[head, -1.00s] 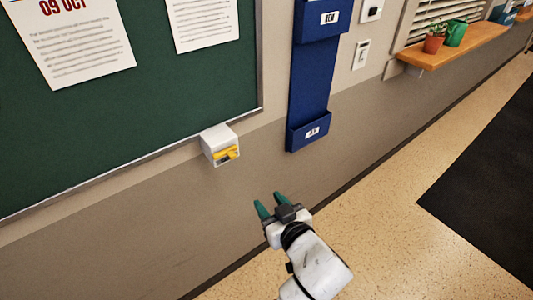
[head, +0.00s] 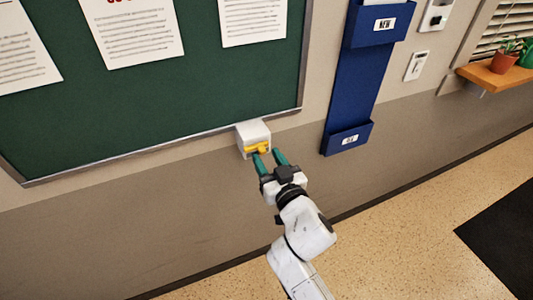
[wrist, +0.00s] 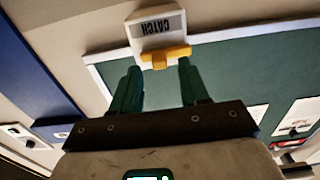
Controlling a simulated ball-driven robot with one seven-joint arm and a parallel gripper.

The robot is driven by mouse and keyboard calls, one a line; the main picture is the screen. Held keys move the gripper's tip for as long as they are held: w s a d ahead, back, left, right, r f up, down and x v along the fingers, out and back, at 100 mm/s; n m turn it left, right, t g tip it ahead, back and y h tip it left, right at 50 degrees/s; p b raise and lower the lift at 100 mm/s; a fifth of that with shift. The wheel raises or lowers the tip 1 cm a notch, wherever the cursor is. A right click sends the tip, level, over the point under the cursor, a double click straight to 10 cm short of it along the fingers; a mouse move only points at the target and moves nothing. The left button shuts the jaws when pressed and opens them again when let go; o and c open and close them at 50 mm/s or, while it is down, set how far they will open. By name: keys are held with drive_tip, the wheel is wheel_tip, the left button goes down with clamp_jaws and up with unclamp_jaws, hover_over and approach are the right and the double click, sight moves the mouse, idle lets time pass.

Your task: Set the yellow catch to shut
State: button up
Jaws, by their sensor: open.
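The yellow catch (head: 257,148) is a small bar on the front of a white box (head: 253,132) fixed to the wall at the lower edge of the green board. My gripper (head: 268,156) has two teal fingers and is open, just in front of and below the catch. In the wrist view my gripper (wrist: 156,76) has its fingertips close to the two sides of the catch. I cannot tell whether they touch it.
A green notice board (head: 208,88) with pinned papers hangs above. A blue wall pocket rack (head: 354,85) hangs to the right of the box. A wooden shelf (head: 505,74) with plants juts out at the far right. The wall below the box is bare.

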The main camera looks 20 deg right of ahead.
drive_tip(key=shift+w, duration=0.8)
drive_tip(key=shift+c, duration=0.2)
clamp_jaws()
